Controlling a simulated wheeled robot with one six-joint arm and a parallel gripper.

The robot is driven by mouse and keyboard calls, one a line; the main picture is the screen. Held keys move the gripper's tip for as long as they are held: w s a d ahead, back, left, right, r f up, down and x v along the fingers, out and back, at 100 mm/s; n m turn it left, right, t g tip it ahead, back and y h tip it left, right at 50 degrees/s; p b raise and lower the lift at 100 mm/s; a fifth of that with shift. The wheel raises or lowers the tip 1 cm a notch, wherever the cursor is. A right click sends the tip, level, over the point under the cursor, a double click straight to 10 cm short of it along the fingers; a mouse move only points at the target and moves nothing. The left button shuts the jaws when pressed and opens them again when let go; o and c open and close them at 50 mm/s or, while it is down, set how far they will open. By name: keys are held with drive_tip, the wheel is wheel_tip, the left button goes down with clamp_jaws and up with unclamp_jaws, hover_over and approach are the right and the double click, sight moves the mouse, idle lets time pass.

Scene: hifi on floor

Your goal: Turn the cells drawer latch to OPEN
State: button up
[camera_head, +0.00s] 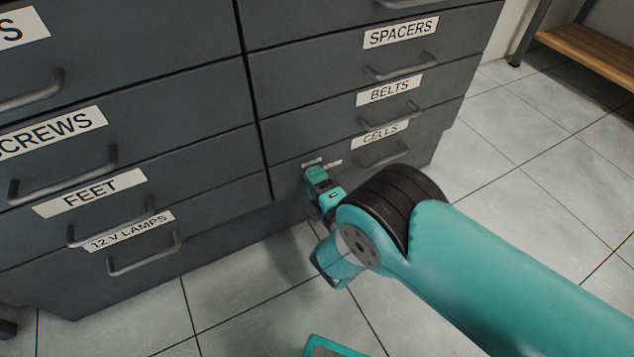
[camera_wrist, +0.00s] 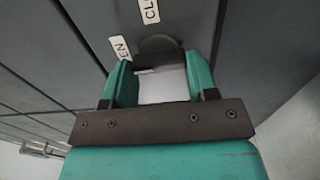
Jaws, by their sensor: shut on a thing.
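The cells drawer (camera_head: 345,162) is the dark grey bottom drawer of the right-hand column, with a CELLS label (camera_head: 379,134) and a bar handle (camera_head: 383,155). It looks closed. My gripper (camera_head: 314,174) is at the drawer's left part, just below two small labels. In the wrist view my gripper (camera_wrist: 160,70) has its teal fingers on both sides of the dark latch (camera_wrist: 157,45) and is shut on it. The OPEN label (camera_wrist: 122,48), partly hidden, is left of the latch; the label starting CL (camera_wrist: 150,11) is above it. The latch's exact angle is hard to tell.
Other closed drawers surround it, labelled BELTS (camera_head: 389,91), SPACERS (camera_head: 401,32), FEET (camera_head: 90,193) and 12 V LAMPS (camera_head: 130,231), with protruding handles. The tiled floor (camera_head: 510,185) is clear at right. A wooden shelf (camera_head: 592,52) stands at the upper right.

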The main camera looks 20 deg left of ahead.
drive_tip(key=shift+f, duration=0.1)
drive_tip(key=o, duration=0.9)
drive_tip(key=shift+o, duration=0.2)
drive_tip(key=shift+d, duration=0.1)
drive_tip(key=p+v, duration=1.7)
drive_tip(key=p, duration=0.5)
drive_tip(key=shift+s+p, duration=0.2)
drive_tip(key=shift+p, duration=0.2)
